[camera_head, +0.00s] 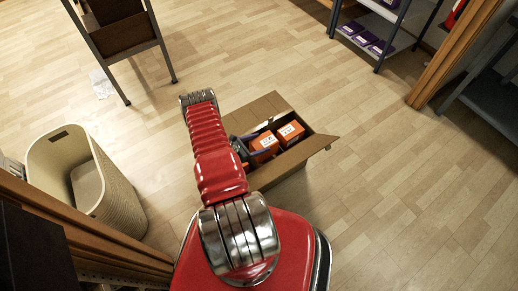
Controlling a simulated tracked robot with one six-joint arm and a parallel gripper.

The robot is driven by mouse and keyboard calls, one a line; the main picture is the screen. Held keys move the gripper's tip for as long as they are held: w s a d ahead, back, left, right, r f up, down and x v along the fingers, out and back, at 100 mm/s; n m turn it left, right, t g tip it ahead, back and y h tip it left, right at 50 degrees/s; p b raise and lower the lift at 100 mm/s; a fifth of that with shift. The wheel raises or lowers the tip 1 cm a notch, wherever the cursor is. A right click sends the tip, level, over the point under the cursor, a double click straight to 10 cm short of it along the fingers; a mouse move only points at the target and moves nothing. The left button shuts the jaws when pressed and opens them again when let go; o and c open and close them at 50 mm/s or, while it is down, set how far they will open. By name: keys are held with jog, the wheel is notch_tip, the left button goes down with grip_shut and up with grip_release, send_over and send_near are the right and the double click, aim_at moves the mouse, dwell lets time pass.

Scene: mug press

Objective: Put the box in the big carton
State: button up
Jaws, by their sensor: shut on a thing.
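The big carton (318,145) is a brown cardboard box on the floor, just beyond the front of my body. Its top is open, with flaps spread outward. Two orange boxes with white labels show inside it, a left one (264,143) and a right one (291,132). Something dark purple and dark items lie around them. My red arm covers the carton's left part. I cannot tell which box is the task's box.
A beige bin (112,197) stands at the left beside a wooden edge. A dark stand (122,28) is at the upper left, with a white crumpled thing (102,84) near its leg. Shelves with purple boxes (365,38) are at the upper right. Floor at right is clear.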

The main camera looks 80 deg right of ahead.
jog(key=shift+f, duration=2.15)
jog(key=o, duration=1.7)
jog(key=v, duration=1.2)
jog(key=shift+w, duration=0.1)
